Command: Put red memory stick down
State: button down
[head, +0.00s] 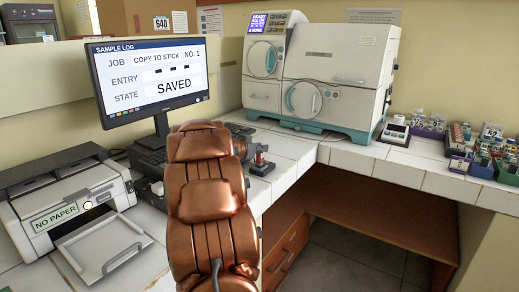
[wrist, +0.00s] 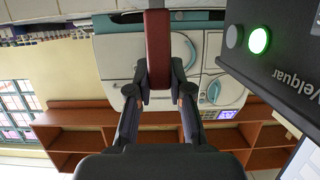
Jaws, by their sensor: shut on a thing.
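My gripper (wrist: 157,88) is shut on the red memory stick (wrist: 157,48), a dark red bar standing between the two fingertips in the wrist view. In the head view my copper-coloured arm hides most of the gripper. A small reddish part (head: 259,148) shows just right of the arm, above a small dark block (head: 262,167) on the white-tiled counter (head: 292,150). I cannot tell whether the stick touches that block. The monitor (head: 155,80) reads "COPY TO STICK NO. 1" and "SAVED".
A black box with a green light (wrist: 258,41) is close at the right in the wrist view. A printer (head: 60,195) marked "NO PAPER" stands left. The incubator (head: 330,75) stands at the back. Racks of small bottles (head: 485,150) stand right. Bare tiles lie right of the dark block.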

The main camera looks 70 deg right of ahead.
jog(key=c, duration=1.1)
grip_release()
jog(key=shift+f, duration=0.25)
jog(key=b+v, duration=0.2)
jog(key=v, duration=1)
